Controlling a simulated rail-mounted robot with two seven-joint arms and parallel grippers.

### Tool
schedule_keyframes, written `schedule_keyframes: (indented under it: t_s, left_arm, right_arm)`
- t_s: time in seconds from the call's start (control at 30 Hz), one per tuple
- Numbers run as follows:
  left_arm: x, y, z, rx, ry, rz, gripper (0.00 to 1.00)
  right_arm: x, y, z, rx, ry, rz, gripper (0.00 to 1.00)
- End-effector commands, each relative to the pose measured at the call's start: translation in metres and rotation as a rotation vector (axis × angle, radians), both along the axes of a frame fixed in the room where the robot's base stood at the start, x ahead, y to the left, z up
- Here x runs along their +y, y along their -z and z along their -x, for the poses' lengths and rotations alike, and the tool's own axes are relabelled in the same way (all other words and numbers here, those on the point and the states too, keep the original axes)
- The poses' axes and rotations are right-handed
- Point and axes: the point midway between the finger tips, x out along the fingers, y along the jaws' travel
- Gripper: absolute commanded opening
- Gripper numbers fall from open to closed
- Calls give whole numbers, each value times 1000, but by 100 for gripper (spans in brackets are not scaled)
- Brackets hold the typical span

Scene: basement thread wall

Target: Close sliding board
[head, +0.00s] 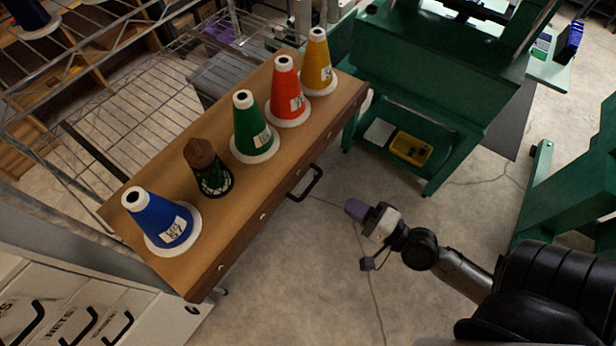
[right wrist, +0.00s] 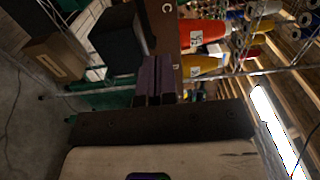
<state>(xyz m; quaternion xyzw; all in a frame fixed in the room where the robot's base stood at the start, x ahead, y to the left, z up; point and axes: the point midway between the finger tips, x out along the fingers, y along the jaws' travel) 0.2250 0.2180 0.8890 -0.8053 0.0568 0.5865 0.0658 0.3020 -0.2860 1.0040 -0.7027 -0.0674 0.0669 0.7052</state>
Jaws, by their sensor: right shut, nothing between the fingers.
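A long wooden board (head: 215,145) with a dark brown front edge runs diagonally across the left half of the head view. A black bar handle (head: 306,184) sticks out from that front edge. I take it as the sliding board; how far it is slid cannot be told. My right gripper (head: 356,209) has purple fingertips and is shut and empty, apart from the handle, to its right. In the right wrist view the shut fingers (right wrist: 156,80) point toward the brown lettered board edge (right wrist: 165,30). My left gripper is not in view.
Several thread cones stand on the board: blue (head: 165,222), a dark netted one (head: 210,170), green (head: 252,130), red (head: 286,95) and yellow (head: 318,65). A green workbench (head: 430,60) stands behind, with a yellow tray (head: 410,148) below. White drawers (head: 80,310) are at lower left. Floor is open beside the handle.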

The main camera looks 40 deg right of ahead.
Motion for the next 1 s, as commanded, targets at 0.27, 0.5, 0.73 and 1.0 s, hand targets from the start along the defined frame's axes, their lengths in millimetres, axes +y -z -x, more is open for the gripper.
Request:
schedule_keyframes:
  t_s: [0.27,0.5,0.73,1.0]
  left_arm:
    - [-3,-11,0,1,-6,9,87]
    - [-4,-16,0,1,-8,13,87]
    - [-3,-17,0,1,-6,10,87]
    - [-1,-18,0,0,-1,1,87]
  right_arm:
    - [9,-3,-44,-4,1,-2,0]
    - [16,-2,-84,-2,0,2,0]
    - [22,0,-112,0,-1,3,0]
    - [25,0,-126,1,-2,4,0]
